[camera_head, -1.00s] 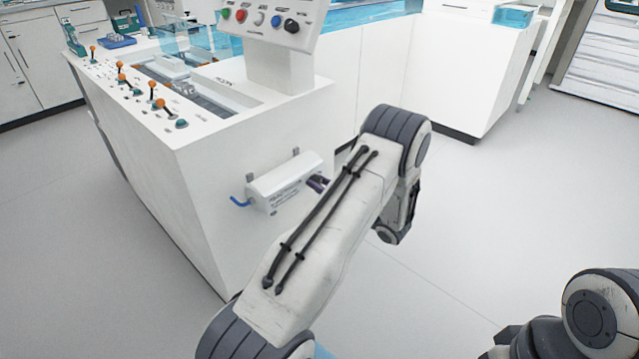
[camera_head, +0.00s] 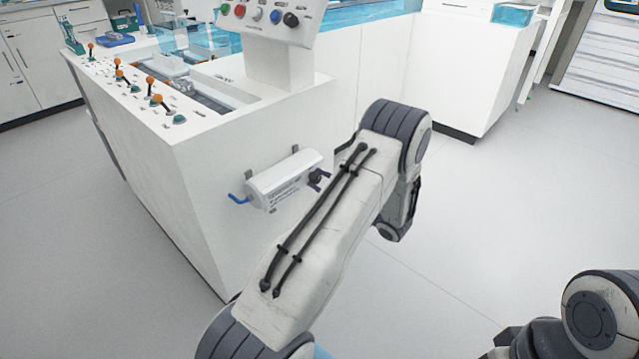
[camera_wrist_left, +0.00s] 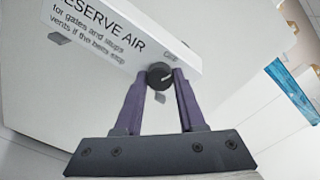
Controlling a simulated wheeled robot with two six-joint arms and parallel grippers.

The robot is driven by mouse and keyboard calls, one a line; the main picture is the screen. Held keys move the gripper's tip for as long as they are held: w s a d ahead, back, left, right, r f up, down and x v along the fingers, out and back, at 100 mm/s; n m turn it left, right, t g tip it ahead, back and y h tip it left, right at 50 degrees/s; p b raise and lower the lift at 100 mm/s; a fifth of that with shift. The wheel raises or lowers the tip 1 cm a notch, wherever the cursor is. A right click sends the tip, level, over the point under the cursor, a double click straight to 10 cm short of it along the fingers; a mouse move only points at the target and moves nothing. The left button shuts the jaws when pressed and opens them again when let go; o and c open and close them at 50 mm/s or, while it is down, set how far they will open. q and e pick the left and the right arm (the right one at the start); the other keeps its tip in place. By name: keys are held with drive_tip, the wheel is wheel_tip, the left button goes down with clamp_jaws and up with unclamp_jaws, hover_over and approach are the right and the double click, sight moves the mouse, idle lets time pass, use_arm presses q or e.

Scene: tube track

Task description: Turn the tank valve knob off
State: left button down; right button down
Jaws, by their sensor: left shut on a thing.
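The tank is a white box labelled "RESERVE AIR" (camera_wrist_left: 120,35), mounted on the side of the white console; it also shows in the head view (camera_head: 285,178). A blue hose or handle (camera_head: 239,199) sticks out at its left end. The dark round valve knob (camera_wrist_left: 160,76) is at its other end, with a light mark on its face. My left gripper (camera_wrist_left: 161,80) is shut on the knob, one purple finger on each side. My right gripper is out of view; only part of my right arm shows at bottom right.
The white console (camera_head: 215,165) carries orange-tipped levers (camera_head: 156,99) and a panel of coloured buttons (camera_head: 265,18). Its side wall is close to my left gripper. The grey floor (camera_head: 490,210) to the right is clear.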

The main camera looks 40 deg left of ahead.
use_arm(q)
drive_tip(key=shift+d+f+n+b, duration=0.1)
drive_tip(key=shift+n+b, duration=0.9)
drive_tip(key=shift+n, duration=1.2)
drive_tip(key=c, duration=0.5)
unclamp_jaws()
drive_tip(key=d+p, duration=0.2)
drive_tip(key=d, duration=0.8)
drive_tip(key=shift+s+d, duration=0.2)
drive_tip(key=shift+s, duration=0.2)
